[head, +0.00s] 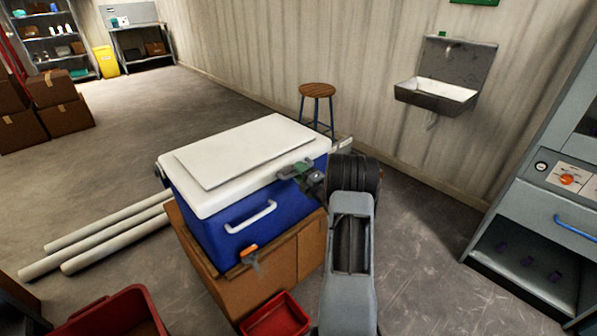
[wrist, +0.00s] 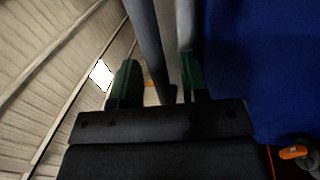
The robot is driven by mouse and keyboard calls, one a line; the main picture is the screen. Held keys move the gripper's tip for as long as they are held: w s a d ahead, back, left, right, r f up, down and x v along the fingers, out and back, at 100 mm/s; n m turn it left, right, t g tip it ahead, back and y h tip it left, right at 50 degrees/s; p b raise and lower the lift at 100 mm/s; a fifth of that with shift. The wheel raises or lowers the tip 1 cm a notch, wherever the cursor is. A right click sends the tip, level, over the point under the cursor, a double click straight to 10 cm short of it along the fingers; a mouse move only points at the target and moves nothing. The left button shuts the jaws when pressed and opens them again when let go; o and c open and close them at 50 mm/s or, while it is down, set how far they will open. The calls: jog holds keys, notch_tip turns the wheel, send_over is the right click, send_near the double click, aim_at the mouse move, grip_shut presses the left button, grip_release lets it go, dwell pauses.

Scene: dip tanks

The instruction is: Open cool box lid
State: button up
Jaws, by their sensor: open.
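The cool box (head: 225,222) is blue with a white lid (head: 245,152); the lid lies flat and closed on it. A white handle (head: 251,217) is on its front face. Its blue wall (wrist: 265,70) fills the right of the wrist view. My gripper (head: 303,172) is at the lid's right front edge. In the wrist view its green-tipped jaws (wrist: 158,82) stand apart, with pale grey strips between and beyond them, perhaps the lid's rim. I cannot tell whether the jaws touch it. An orange-and-grey fitting (head: 249,254) sits low at the box's front.
The box stands on a brown cabinet (head: 312,245). Red bins (head: 275,316) stand in front, and white pipes (head: 105,228) lie on the floor at left. A stool (head: 317,91) and a wall sink (head: 436,94) are behind. A grey machine (head: 530,215) is at right.

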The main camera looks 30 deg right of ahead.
jog(key=shift+w, duration=0.3)
grip_shut()
dwell(0.3)
